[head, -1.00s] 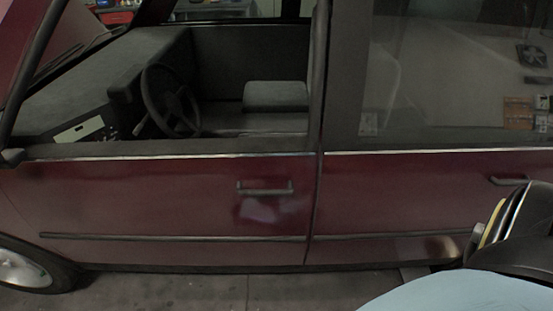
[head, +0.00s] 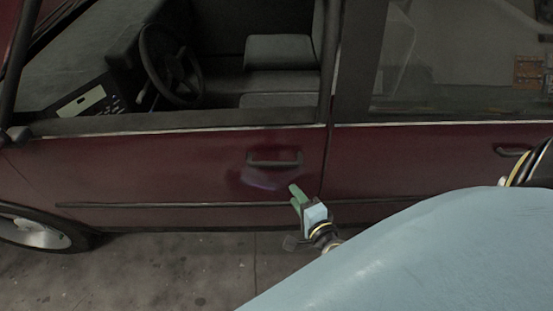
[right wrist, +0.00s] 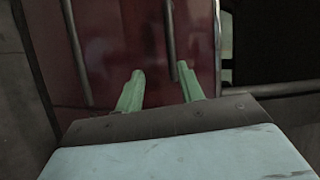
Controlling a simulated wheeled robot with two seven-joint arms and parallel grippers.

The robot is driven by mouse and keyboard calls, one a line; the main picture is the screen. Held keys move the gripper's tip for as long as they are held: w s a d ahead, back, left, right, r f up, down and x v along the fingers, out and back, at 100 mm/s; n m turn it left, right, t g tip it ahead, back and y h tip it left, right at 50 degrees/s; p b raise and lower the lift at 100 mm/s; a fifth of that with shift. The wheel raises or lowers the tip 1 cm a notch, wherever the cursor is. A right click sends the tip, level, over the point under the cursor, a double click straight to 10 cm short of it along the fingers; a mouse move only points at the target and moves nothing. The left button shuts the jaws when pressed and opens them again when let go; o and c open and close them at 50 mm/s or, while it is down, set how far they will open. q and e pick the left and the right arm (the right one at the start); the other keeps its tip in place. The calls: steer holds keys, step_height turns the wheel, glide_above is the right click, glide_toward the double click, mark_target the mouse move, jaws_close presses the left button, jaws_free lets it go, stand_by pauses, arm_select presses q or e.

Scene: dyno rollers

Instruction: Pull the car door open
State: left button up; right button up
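The dark red front car door (head: 200,175) is closed, flush with the body. Its bar handle (head: 274,161) sits near the door's rear edge, just under the window line. My right gripper (head: 294,194) is below and a little right of the handle, apart from it in the picture. In the right wrist view its two green fingers (right wrist: 159,85) are spread with nothing between them, and the red door panel (right wrist: 115,50) lies ahead. A dark bar, seemingly the handle (right wrist: 170,40), shows above the fingers there. My left gripper is not in view.
The rear door has its own handle (head: 512,152) at the right. A dark trim strip (head: 160,205) runs low along the front door. The front wheel (head: 35,232) is at the left. Bare concrete floor (head: 150,270) lies in front of the car.

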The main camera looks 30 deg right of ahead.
mark_target(276, 163)
steer(key=shift+m, duration=0.7)
steer(key=x, duration=0.4)
steer(key=r+x, duration=0.1)
steer(key=x, duration=0.4)
steer(key=r+x, duration=0.1)
steer(key=x, duration=0.3)
steer(key=shift+w+d+b, duration=0.25)
steer(key=shift+w+b, duration=0.1)
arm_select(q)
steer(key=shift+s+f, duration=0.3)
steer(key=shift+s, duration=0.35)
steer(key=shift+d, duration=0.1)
arm_select(e)
jaws_close()
steer(key=shift+s+a, duration=0.1)
